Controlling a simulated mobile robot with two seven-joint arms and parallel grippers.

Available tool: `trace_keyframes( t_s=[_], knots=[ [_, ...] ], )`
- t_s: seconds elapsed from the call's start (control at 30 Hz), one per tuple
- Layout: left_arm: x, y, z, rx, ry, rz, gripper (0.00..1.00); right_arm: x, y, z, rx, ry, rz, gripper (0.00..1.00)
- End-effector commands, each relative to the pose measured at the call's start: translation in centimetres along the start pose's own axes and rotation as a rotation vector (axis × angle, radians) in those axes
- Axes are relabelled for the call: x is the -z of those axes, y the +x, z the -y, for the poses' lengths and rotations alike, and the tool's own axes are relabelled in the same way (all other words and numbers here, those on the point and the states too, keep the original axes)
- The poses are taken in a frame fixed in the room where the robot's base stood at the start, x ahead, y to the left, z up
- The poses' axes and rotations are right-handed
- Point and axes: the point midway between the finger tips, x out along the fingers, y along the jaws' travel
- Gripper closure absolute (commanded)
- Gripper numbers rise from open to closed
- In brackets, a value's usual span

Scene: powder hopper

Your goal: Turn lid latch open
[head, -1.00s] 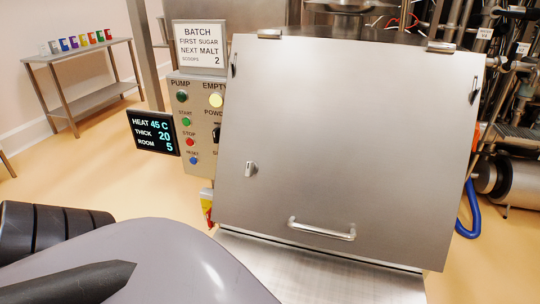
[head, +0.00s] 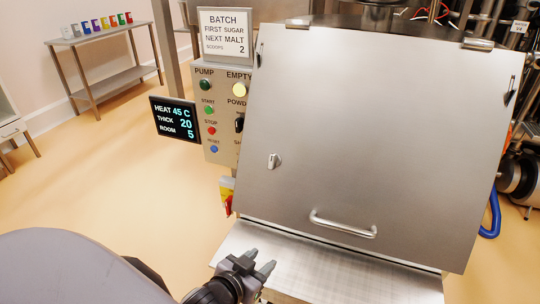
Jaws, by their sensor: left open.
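The hopper lid (head: 375,130) is a large steel panel, closed, facing me at a slant. Its latch (head: 274,161) is a small metal turn knob near the lid's left edge. A bar handle (head: 343,224) sits low on the lid. My left gripper (head: 263,265) is at the bottom of the head view, over the steel ledge below the lid. It is open with nothing between its fingers, well below the latch and touching neither latch nor handle. My right gripper is not in view.
A control panel (head: 223,125) with buttons stands left of the lid, with a dark display (head: 175,129) beside it. A steel ledge (head: 340,268) juts out below the lid. A shelf table (head: 100,65) with coloured containers is far left. The floor between is clear.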

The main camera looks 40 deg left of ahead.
Motion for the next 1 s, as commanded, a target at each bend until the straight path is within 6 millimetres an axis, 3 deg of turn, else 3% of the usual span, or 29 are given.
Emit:
trace_keyframes(
  t_s=[0.03,0.1,0.2,0.3,0.53,1.0],
  knots=[
    [3.6,0.8,1.5,0.045,-0.017,-0.082,0.57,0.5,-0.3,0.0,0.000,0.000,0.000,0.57],
    [7.8,1.5,3.4,0.100,-0.046,-0.189,0.57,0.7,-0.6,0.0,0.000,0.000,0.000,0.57],
    [12.8,1.9,5.5,0.154,-0.084,-0.320,0.57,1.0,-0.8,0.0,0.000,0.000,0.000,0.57],
    [16.0,1.8,6.8,0.184,-0.107,-0.407,0.57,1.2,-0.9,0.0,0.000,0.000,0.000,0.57],
    [18.4,2.6,7.8,0.199,-0.123,-0.463,0.57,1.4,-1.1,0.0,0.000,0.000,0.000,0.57],
    [20.7,7.4,8.9,0.197,-0.123,-0.460,0.57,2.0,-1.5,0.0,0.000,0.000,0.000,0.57]
  ],
)
